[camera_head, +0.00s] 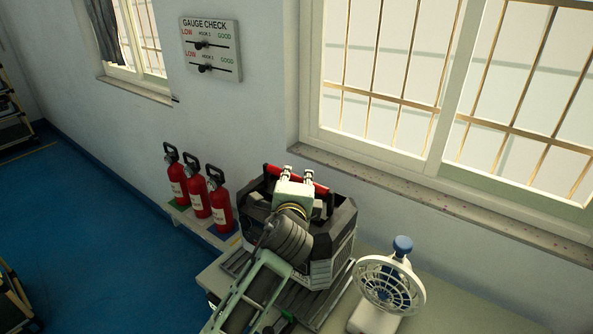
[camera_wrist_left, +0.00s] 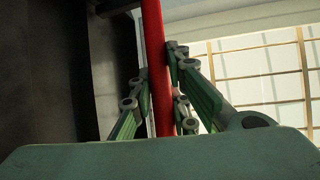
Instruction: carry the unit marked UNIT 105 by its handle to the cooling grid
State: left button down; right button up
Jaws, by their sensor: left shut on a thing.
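A dark grey boxy unit (camera_head: 343,238) with a red handle (camera_head: 272,171) across its top stands over a slatted grid (camera_head: 297,302) on a pale table. No marking on the unit can be read, as my left arm covers part of it. My left gripper (camera_head: 299,175) reaches over the unit and is shut on the red handle. In the left wrist view the red handle (camera_wrist_left: 153,45) runs between the fingers of the left gripper (camera_wrist_left: 160,80), beside the unit's dark body (camera_wrist_left: 50,70). Whether the unit touches the grid is hidden. My right gripper is not in view.
A white fan (camera_head: 390,286) with a blue knob stands right of the unit. Several red fire extinguishers (camera_head: 198,193) stand on a low ledge to the left. A wall with a window sill (camera_head: 430,195) is close behind; a gauge board (camera_head: 211,48) hangs there. Blue floor lies open at left.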

pick_arm(q)
jog(key=shift+s+d+r, duration=0.1)
jog(key=shift+r, duration=0.05)
jog(key=shift+f, duration=1.4)
jog(key=c, duration=2.1)
grip_release()
jog(key=shift+f, duration=0.7)
jog(key=o, duration=0.4)
jog(key=shift+s+r, duration=0.2)
jog(key=shift+s, duration=0.1)
jog(key=shift+o, duration=0.2)
jog(key=shift+w, duration=0.1)
jog(key=s+a+r+b, duration=0.1)
jog(key=s+r, duration=0.1)
jog(key=s, duration=0.9)
jog(key=shift+s, duration=0.4)
